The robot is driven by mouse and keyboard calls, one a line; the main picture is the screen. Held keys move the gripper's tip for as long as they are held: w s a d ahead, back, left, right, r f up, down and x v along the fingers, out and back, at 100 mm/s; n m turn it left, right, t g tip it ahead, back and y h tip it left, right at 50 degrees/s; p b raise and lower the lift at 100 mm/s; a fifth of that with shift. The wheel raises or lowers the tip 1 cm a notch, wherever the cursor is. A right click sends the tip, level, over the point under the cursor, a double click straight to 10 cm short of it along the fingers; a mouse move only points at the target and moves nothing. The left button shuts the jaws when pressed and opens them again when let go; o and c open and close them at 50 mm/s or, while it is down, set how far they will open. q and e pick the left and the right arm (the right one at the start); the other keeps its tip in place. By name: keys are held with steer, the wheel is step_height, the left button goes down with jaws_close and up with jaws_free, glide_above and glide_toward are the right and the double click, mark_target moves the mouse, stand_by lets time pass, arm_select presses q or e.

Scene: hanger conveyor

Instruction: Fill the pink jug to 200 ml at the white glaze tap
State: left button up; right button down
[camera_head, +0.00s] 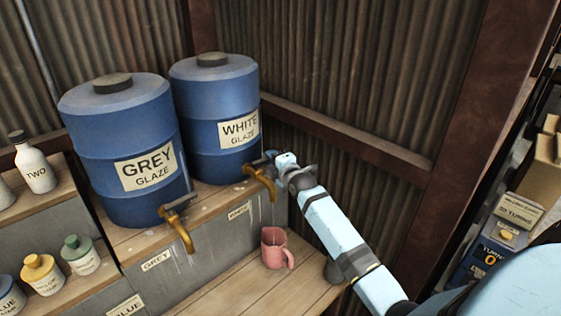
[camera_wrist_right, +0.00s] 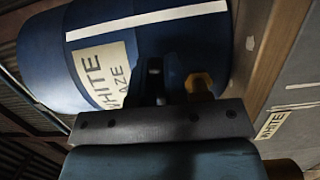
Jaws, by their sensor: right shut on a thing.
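The pink jug (camera_head: 274,249) stands upright on the lower wooden shelf, beneath the white glaze tap, its handle toward the right. Its fill level cannot be read. The white glaze tap (camera_head: 263,180) is a brass spout low on the blue WHITE GLAZE barrel (camera_head: 220,103). My right gripper (camera_head: 272,157) is at the top of this tap, shut on its handle, which is mostly hidden by the fingers. The right wrist view shows the fingers (camera_wrist_right: 172,78) close to the barrel, with brass of the tap beside them. No stream is clearly visible. My left gripper is out of view.
A blue GREY GLAZE barrel (camera_head: 118,128) with its own brass tap (camera_head: 177,222) stands to the left. Several small bottles (camera_head: 42,273) sit on shelves at the far left. Corrugated walls close in behind.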

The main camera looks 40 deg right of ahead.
steer(key=shift+f, duration=0.1)
stand_by(0.4)
steer(key=c, duration=1.2)
jaws_free()
steer(key=shift+o, duration=0.2)
steer(key=shift+s, duration=0.1)
steer(key=s+a+b, duration=0.1)
steer(key=s+b, duration=0.1)
steer(key=s, duration=1.1)
steer(key=shift+s+a, duration=0.35)
steer(key=shift+a, duration=0.05)
